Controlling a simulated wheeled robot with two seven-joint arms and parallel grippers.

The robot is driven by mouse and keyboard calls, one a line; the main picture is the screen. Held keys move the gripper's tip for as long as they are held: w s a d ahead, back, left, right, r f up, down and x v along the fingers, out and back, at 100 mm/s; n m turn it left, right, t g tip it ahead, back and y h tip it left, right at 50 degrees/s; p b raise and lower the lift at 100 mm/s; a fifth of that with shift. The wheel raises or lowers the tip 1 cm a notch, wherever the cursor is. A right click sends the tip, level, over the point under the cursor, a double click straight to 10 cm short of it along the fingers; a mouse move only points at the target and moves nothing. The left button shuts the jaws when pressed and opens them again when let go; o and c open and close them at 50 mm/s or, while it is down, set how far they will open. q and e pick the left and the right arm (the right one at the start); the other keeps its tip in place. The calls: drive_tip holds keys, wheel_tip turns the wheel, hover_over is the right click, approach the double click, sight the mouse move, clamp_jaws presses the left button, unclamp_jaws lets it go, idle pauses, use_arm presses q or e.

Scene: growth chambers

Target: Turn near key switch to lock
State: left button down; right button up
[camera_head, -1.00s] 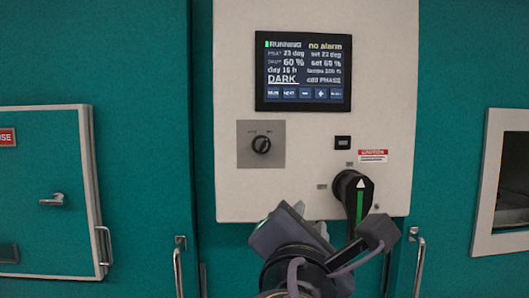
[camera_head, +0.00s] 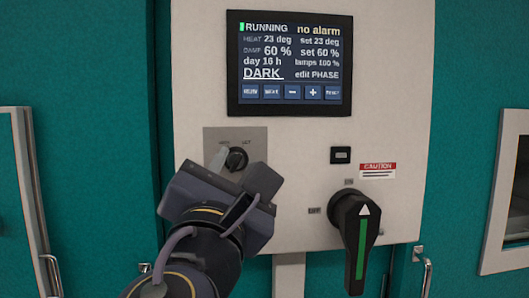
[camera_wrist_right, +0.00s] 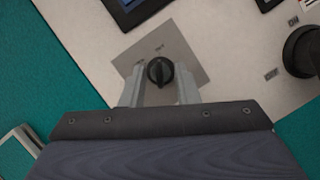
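The key switch is a small round black knob (camera_head: 236,159) on a grey square plate (camera_head: 258,140), below the screen on the white panel. In the right wrist view the knob (camera_wrist_right: 160,71) sits just beyond and between the fingertips, with its ridge near upright. My right gripper (camera_wrist_right: 160,92) is open, with a finger on each side of the knob's near edge; I cannot tell if either touches. In the head view my right gripper (camera_head: 229,164) covers the lower part of the plate. My left gripper is not in view.
A large black rotary handle (camera_head: 356,230) with a green stripe sticks out to the right. Above are the screen (camera_head: 290,64), a small black button (camera_head: 341,155) and a caution label (camera_head: 378,170). Door handles flank the panel on the teal cabinet (camera_head: 462,60).

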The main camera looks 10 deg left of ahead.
drive_tip(key=shift+x, duration=0.8)
clamp_jaws()
